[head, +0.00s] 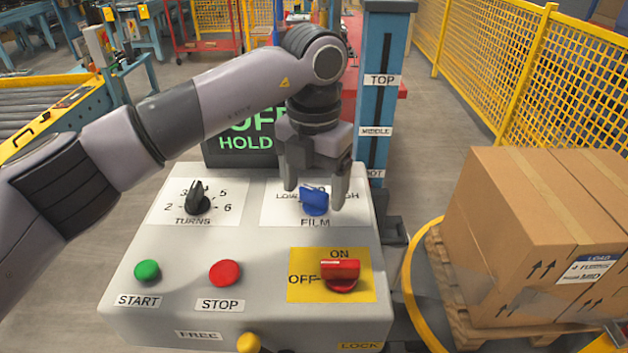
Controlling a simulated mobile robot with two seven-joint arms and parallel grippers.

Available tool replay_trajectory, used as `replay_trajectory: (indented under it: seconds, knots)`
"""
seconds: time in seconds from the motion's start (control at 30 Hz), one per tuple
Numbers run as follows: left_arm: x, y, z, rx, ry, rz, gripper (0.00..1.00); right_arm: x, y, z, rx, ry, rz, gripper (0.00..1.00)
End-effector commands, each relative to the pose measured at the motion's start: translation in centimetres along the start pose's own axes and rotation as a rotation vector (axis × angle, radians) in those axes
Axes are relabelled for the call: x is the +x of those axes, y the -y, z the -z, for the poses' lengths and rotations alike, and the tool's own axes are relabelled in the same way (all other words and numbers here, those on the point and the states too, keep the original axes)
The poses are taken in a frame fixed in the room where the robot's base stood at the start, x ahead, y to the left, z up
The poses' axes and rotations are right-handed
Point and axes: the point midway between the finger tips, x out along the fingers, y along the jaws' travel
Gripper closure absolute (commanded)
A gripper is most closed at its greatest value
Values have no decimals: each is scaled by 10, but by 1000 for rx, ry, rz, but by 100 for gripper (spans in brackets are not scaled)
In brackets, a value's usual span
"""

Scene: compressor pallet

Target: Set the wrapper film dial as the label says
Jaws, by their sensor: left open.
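The blue film dial (315,201) sits on a white plate marked LOW, HIGH and FILM, at the upper right of the grey control panel (180,250). My left gripper (314,195) is open, with its fingers pointing down on either side of the dial. I cannot tell whether they touch it. The arm and gripper cover part of the dial's scale. The load label (587,269) is on the brown carton (520,220) at the right; its small print is hard to read, with a last line that seems to read MID. My right gripper is not in view.
The panel also holds a black turns dial (198,198), a green start button (147,271), a red stop button (224,272) and a red on/off switch (340,274). A blue mast (378,100) stands behind. Yellow fencing (500,60) runs along the right.

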Motion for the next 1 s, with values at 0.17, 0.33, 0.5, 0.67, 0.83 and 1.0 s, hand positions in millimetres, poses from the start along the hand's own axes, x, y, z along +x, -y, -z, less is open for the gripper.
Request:
replay_trajectory:
  seconds: [0.17, 0.33, 0.5, 0.67, 0.83, 1.0]
  knots:
    - [0, 0, 0, 0, 0, 0, 65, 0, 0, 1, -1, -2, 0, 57]
    - [0, 0, 0, 1, 0, 0, 78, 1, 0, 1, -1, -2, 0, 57]
    - [-1, 0, 0, 20, 0, 0, 78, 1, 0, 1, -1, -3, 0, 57]
    - [0, 0, 0, 82, 0, 0, 78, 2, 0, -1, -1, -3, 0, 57]
    - [-1, -1, -1, 200, 0, -1, 78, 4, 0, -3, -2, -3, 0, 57]
    - [-1, -1, -1, 354, 1, -1, 78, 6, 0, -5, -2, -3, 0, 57]
